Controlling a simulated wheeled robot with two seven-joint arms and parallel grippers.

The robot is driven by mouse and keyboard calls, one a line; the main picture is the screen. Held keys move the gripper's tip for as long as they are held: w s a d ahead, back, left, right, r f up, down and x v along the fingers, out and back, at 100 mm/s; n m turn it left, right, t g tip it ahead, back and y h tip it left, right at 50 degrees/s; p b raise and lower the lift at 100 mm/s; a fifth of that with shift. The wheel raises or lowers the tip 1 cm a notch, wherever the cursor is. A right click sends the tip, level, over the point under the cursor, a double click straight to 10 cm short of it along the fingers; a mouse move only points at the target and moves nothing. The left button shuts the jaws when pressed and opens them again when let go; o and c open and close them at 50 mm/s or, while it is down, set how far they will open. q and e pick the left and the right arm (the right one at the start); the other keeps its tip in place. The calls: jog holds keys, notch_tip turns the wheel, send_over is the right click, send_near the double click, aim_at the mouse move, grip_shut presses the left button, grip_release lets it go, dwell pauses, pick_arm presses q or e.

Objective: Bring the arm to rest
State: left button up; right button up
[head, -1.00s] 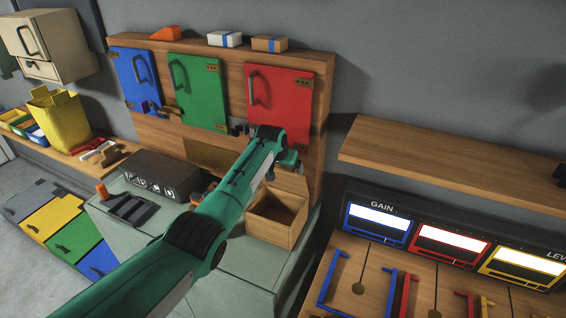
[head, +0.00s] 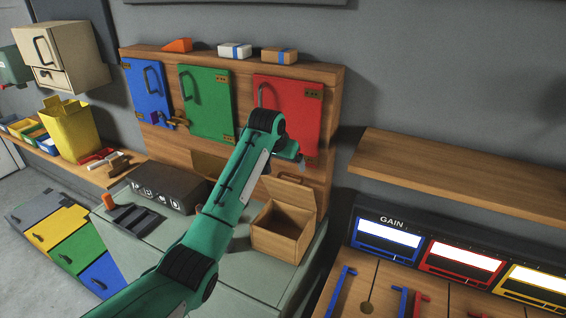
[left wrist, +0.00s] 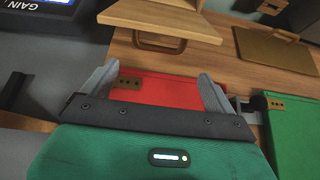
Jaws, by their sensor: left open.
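My left arm reaches in from the bottom of the head view toward a wooden panel. Its left gripper (head: 288,153) is by the lower part of the red door (head: 287,105), mostly hidden by the wrist. In the left wrist view, the open fingers (left wrist: 157,75) frame part of the red door (left wrist: 160,90), with nothing seen between them. Whether they touch the door cannot be told. The red door looks closed. My right gripper is not in view.
A green door (head: 206,103) and blue door (head: 148,92) are left of the red one. An open-lidded wooden box (head: 281,236) stands below. A shelf (head: 460,175) juts out at right above the GAIN panel (head: 388,238). Small blocks (head: 235,50) lie on top of the panel.

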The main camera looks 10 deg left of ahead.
pick_arm(q)
jog(key=shift+s+a+r, duration=0.1)
jog(key=shift+s+r, duration=0.25)
jog(key=shift+r, duration=0.25)
